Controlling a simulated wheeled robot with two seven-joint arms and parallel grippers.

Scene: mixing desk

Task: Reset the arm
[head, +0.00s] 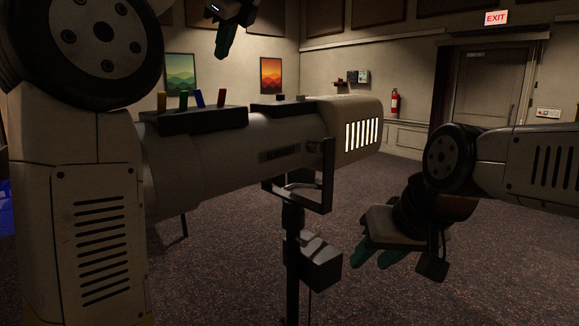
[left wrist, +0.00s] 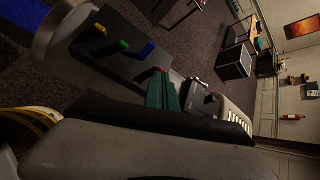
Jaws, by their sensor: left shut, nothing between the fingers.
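A pale cylindrical lamp-like device (head: 240,160) stands on a dark stand in the middle of the head view. A black panel (head: 200,119) on top of it carries yellow (head: 161,101), green (head: 184,99), blue (head: 198,98) and red (head: 222,97) levers; they also show in the left wrist view. My left gripper (head: 224,45) is above the panel, shut and empty. In the left wrist view its teal fingers (left wrist: 163,85) overlap the red lever (left wrist: 163,70) in the picture; contact cannot be told. My right gripper (head: 376,258) hangs low to the right of the stand, its teal fingers apart and empty.
A second dark block (head: 281,108) sits farther along the device. The stand (head: 292,255) carries a dark box (head: 318,268). Carpeted floor (head: 225,270) is open around it. A fire extinguisher (head: 394,103) and a door (head: 487,85) are at the far wall.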

